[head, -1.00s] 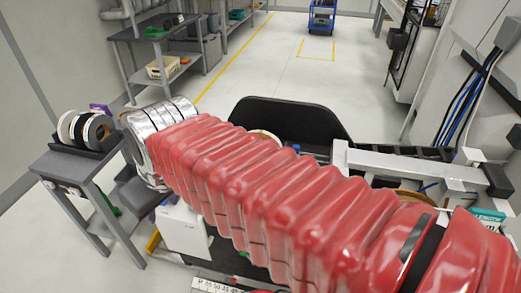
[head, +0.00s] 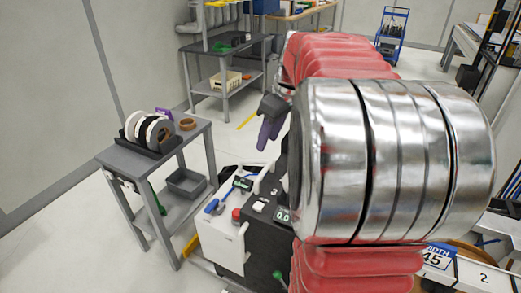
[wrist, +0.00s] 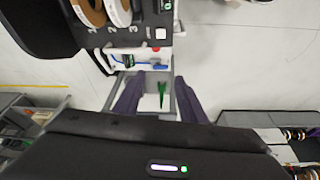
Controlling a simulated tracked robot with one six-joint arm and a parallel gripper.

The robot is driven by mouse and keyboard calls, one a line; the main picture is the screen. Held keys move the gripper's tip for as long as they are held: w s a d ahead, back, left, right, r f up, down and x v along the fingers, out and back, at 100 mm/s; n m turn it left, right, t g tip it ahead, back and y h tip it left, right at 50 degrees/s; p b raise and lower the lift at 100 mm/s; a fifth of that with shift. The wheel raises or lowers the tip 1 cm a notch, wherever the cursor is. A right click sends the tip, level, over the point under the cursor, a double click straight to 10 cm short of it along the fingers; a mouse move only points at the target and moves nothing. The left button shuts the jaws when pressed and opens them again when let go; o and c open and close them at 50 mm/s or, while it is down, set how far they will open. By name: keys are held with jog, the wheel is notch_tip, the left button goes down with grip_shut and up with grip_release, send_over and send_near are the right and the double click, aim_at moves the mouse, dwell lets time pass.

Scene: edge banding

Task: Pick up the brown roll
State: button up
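A brown roll (head: 187,124) lies flat on the top of the small grey cart (head: 195,135), right of a black rack of rolls. My gripper (head: 268,128), with purple fingers, is to the right of the cart and apart from that roll. In the wrist view my gripper (wrist: 158,98) has its two fingers spread with nothing held between them. Another brown roll (wrist: 90,12) shows at the top of the wrist view, beside a pale roll (wrist: 118,10), above the numbers 1, 2, 3. The cart roll cannot be made out in the wrist view.
The black rack (head: 150,138) holds white and black rolls upright, with a purple item behind. A white and black machine (head: 225,225) with a display stands right of the cart. A grey bin (head: 186,183) sits on the cart's lower shelf. My arm hides the centre right.

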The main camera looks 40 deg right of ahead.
jog(key=s+d+f+n, duration=0.1)
jog(key=s+d+f, duration=0.1)
jog(key=d, duration=0.9)
jog(key=s+d+f+y, duration=0.1)
jog(key=s+d+f, duration=0.2)
jog(key=d, duration=0.9)
jog(key=shift+d+f+n, duration=0.25)
jog(key=shift+f+n, duration=0.15)
jog(key=shift+f, duration=0.05)
jog(key=shift+s, duration=0.1)
jog(key=shift+t, duration=0.3)
jog(key=x, duration=0.7)
jog(key=shift+a+f, duration=0.15)
jog(key=shift+f, duration=0.05)
jog(key=shift+w+f, duration=0.25)
jog(key=shift+f, duration=0.3)
jog(key=shift+x, duration=2.65)
